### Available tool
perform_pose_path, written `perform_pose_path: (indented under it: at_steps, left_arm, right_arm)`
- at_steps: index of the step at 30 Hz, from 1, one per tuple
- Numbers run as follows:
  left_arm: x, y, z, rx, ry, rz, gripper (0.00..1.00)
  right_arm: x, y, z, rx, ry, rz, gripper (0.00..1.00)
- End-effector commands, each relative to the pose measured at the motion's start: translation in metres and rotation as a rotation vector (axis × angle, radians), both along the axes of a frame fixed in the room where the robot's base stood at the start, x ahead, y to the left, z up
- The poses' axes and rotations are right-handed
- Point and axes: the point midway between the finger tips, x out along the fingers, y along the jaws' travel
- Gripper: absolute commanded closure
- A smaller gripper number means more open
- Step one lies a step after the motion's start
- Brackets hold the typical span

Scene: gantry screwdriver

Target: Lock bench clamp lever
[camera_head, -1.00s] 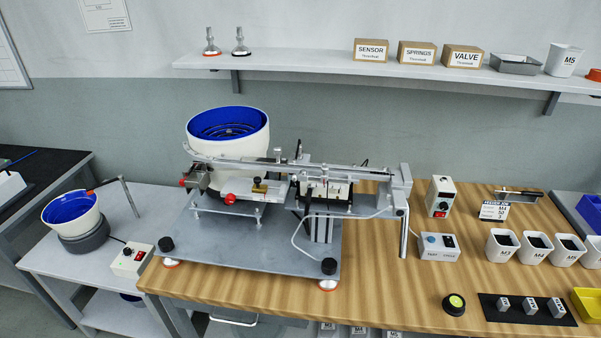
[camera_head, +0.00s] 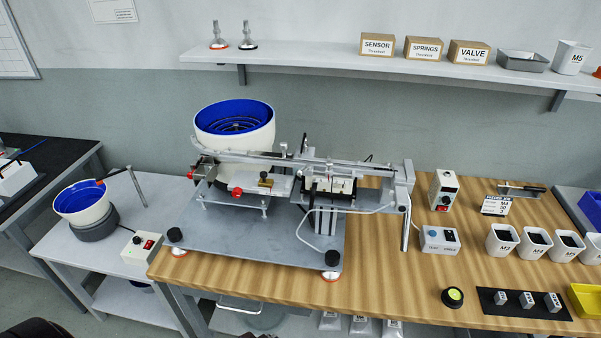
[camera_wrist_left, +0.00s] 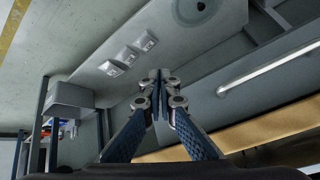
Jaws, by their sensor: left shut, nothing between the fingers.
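I cannot tell for sure which part is the bench clamp lever. A pale bar (camera_head: 238,307) with a bent end sits just under the bench's front edge in the head view. A long pale bar (camera_wrist_left: 268,71) also shows under the wooden bench edge in the left wrist view; I cannot tell if it is the same one. My left gripper (camera_wrist_left: 159,76) is shut and empty in the left wrist view, apart from the bar. It does not show in the head view. My right gripper is in neither view.
The wooden bench (camera_head: 390,290) carries the gantry machine on a grey plate (camera_head: 250,240), with a blue-lined bowl (camera_head: 235,120) behind. A side table (camera_head: 60,240) stands left. Below the bench, a low shelf (camera_wrist_left: 185,45) holds bags (camera_wrist_left: 113,68). Floor shows between the tables.

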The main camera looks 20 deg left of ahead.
Motion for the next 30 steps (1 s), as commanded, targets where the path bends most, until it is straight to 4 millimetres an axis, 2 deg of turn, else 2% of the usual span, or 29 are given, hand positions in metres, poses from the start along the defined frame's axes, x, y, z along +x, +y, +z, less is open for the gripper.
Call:
perform_pose_path:
  at_steps: [1,5,8,10,12,15,18,21,24,27,30]
  left_arm:
    - [0.011,0.001,0.029,0.008,-0.038,-0.006,1.00]
    - [0.031,0.002,0.092,0.029,-0.119,-0.024,1.00]
    - [0.047,0.005,0.147,0.055,-0.210,-0.044,1.00]
    - [0.071,0.012,0.202,0.108,-0.353,-0.090,1.00]
    - [0.092,0.017,0.240,0.164,-0.492,-0.140,1.00]
    - [0.112,0.019,0.289,0.240,-0.669,-0.209,1.00]
    - [0.123,0.018,0.333,0.311,-0.826,-0.272,1.00]
    - [0.127,0.014,0.370,0.373,-0.958,-0.327,1.00]
    - [0.127,0.010,0.397,0.418,-1.054,-0.369,1.00]
    - [0.125,0.007,0.413,0.446,-1.114,-0.395,1.00]
    - [0.124,0.006,0.420,0.460,-1.142,-0.406,1.00]
  right_arm:
    - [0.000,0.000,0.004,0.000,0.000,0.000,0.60]
    - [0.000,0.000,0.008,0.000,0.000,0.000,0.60]
    - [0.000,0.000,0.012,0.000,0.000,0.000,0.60]
    - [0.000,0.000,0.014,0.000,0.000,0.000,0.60]
    - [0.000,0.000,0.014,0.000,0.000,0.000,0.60]
    - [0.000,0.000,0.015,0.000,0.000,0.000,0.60]
    - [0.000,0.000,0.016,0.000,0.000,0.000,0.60]
    - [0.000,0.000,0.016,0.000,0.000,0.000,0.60]
    - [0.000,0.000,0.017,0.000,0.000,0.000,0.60]
    - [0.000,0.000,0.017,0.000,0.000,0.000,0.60]
    - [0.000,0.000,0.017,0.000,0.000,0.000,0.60]
